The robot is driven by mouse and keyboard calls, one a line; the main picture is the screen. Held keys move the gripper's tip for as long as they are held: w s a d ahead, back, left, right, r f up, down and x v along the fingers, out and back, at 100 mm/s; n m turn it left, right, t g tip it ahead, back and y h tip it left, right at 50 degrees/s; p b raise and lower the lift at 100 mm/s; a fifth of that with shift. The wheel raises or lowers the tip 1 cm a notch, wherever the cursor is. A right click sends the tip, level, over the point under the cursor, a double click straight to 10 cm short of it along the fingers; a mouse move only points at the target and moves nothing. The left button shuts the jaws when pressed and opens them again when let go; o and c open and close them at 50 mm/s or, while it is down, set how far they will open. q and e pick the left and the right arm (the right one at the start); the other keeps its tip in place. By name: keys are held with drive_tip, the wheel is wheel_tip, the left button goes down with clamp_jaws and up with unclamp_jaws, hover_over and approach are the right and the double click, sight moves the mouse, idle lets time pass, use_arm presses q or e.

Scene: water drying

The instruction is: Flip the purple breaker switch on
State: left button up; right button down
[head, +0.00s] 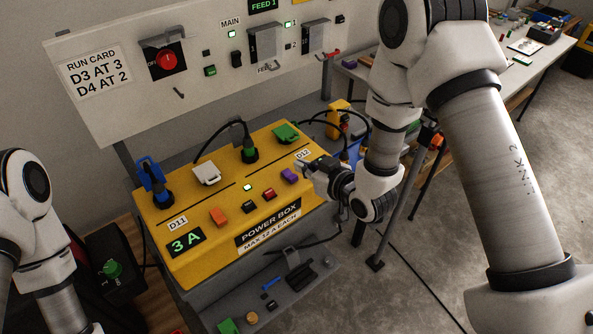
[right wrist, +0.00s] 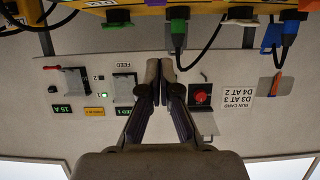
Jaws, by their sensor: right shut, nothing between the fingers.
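The purple breaker switch (head: 289,175) stands on the right part of the yellow power box (head: 190,252), below the D12 label. My right gripper (head: 303,169) is shut and empty, with its tips close to the right of the purple switch. I cannot tell whether they touch it. The right wrist view shows the shut fingers (right wrist: 160,68) with the panel behind. A purple patch sits at that view's top edge, but I cannot tell if it is the switch. My left arm shows at the left edge of the head view; its gripper is out of frame.
An orange switch (head: 218,217), a black button (head: 250,205) and a red button (head: 269,194) stand left of the purple switch. Behind are a green plug (head: 249,154) with a cable and a blue plug (head: 161,198). A grey panel (head: 110,125) rises behind the box.

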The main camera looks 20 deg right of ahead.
sight(289, 174)
drive_tip(key=p+x, duration=0.1)
drive_tip(key=x, duration=0.3)
drive_tip(key=shift+r, duration=0.1)
drive_tip(key=f, duration=0.3)
drive_tip(key=shift+s+d+p, duration=0.2)
drive_tip(key=shift+s+p, duration=0.1)
drive_tip(key=shift+s, duration=0.05)
drive_tip(key=shift+s+f, duration=0.1)
drive_tip(key=shift+f, duration=0.45)
